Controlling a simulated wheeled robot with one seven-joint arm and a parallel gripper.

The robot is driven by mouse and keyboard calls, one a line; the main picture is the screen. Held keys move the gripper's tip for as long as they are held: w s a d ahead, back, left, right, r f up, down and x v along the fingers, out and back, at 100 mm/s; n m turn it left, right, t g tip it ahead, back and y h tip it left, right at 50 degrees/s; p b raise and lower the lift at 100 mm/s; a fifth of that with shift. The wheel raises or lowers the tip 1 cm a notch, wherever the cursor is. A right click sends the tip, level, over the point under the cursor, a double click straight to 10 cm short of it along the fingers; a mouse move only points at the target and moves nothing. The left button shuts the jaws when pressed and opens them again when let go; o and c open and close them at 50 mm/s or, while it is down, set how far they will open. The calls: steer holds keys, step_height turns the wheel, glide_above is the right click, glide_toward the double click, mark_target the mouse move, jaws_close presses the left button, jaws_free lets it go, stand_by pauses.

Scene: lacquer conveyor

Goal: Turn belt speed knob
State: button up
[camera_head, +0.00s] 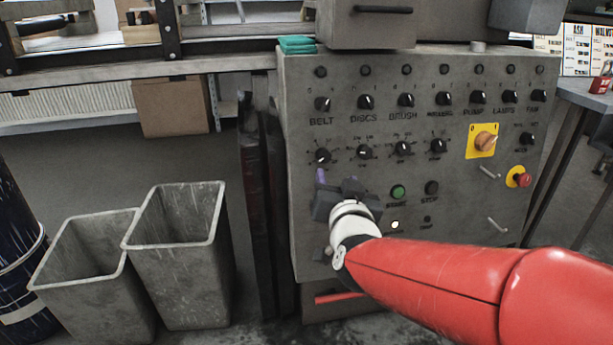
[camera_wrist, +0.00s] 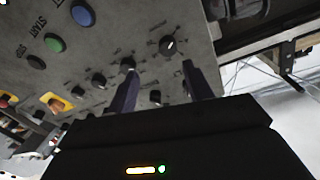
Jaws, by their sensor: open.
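The belt speed knob (camera_head: 322,156) is a small black dial with a white pointer mark, in the second row of the grey control panel (camera_head: 465,215) under the "BELT" knob. In the wrist view the belt speed knob (camera_wrist: 168,44) sits just above and between the two fingertips, nearer the right one. My gripper (camera_head: 334,178) is close to the panel, just below the knob in the head view. In the wrist view my gripper (camera_wrist: 159,66) is open, its dark fingers spread with nothing between them. Contact with the knob cannot be made out.
Neighbouring knobs (camera_head: 365,152) stand close to the right. A green start button (camera_head: 398,192), a yellow-backed switch (camera_head: 484,141) and a red emergency button (camera_head: 523,180) are on the same panel. Two grey bins (camera_head: 180,255) stand on the floor at left.

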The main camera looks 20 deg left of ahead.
mark_target(324, 158)
steer(key=x, duration=0.5)
steer(key=a+b+x, duration=0.1)
steer(key=x, duration=0.2)
steer(key=shift+s+a+r, duration=0.1)
steer(key=shift+s+a, duration=0.05)
steer(key=shift+s, duration=0.05)
steer(key=c, duration=1)
steer(key=shift+o, duration=0.2)
steer(key=shift+m, duration=0.3)
